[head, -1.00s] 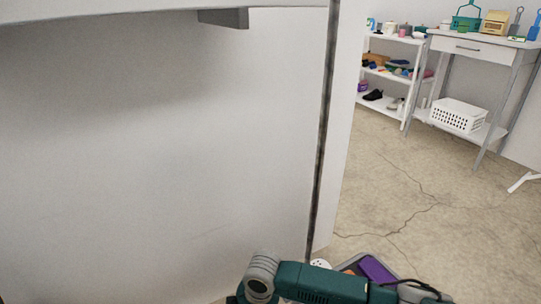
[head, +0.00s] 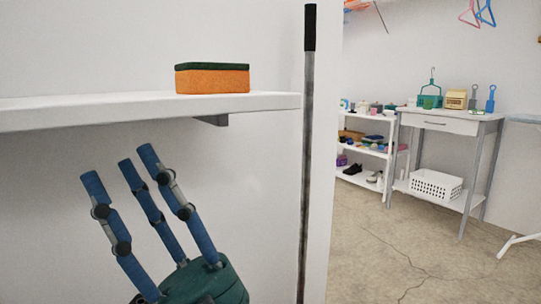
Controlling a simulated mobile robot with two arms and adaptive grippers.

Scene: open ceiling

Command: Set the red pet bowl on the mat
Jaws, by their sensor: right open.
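I cannot make out the red pet bowl or the mat in the head view. My right gripper (head: 122,167) is at the lower left, with its blue fingers pointing up and spread apart. It is open and empty, in front of the white wall and below the wall shelf. My left gripper is not in view.
A white wall shelf (head: 130,109) holds an orange and green sponge (head: 212,79). A dark-topped pole (head: 307,150) stands at the wall's end. Beyond are a white shelf unit (head: 352,181) with small items, a side table (head: 440,122), a white basket (head: 436,186) and clear floor (head: 420,262).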

